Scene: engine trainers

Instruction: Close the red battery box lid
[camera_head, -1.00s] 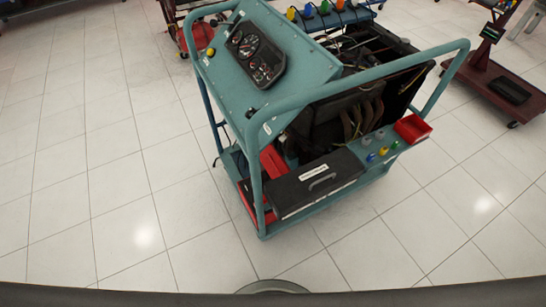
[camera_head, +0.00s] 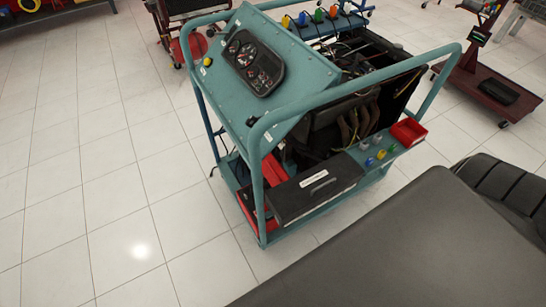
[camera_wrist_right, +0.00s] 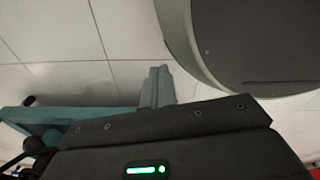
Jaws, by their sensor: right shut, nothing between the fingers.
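The red battery box (camera_head: 247,207) sits low at the left end of the teal engine trainer (camera_head: 262,242), partly hidden by the frame post and the black box beside it. A red panel (camera_head: 273,168) that looks like its lid stands raised behind, at a steep tilt. In the right wrist view my right gripper (camera_wrist_right: 157,75) has its grey fingers together, empty, over the floor and apart from the teal frame (camera_wrist_right: 60,115). In the head view it is not visible. My left gripper is in neither view.
Teal rails surround the trainer. A dark trolley (camera_head: 490,90) stands at right. The tiled floor at left is clear.

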